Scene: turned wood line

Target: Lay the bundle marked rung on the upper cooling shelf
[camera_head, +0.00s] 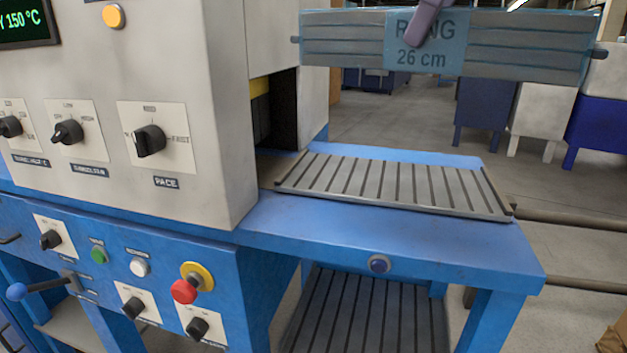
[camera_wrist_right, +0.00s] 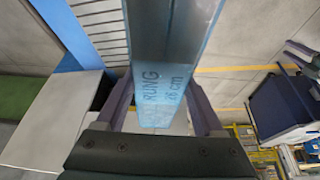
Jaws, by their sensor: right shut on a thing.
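The bundle marked RUNG 26 cm (camera_head: 530,48) is a long set of grey strips wrapped in clear bluish film. It hangs level in the air at the top right of the head view, above and apart from the upper cooling shelf (camera_head: 395,186), a bare slatted grey rack on the blue frame. My right gripper (camera_head: 427,22) shows as a purple finger across the bundle's label. In the right wrist view the bundle (camera_wrist_right: 160,60) runs between both fingers, and the gripper is shut on it. My left gripper is out of view.
A lower slatted shelf (camera_head: 362,312) lies beneath the upper one. The grey machine housing (camera_head: 215,130), with an opening (camera_head: 272,108), stands left of the upper shelf. A red stop button (camera_head: 184,291) sticks out of the front panel. Two rails (camera_head: 575,218) extend right.

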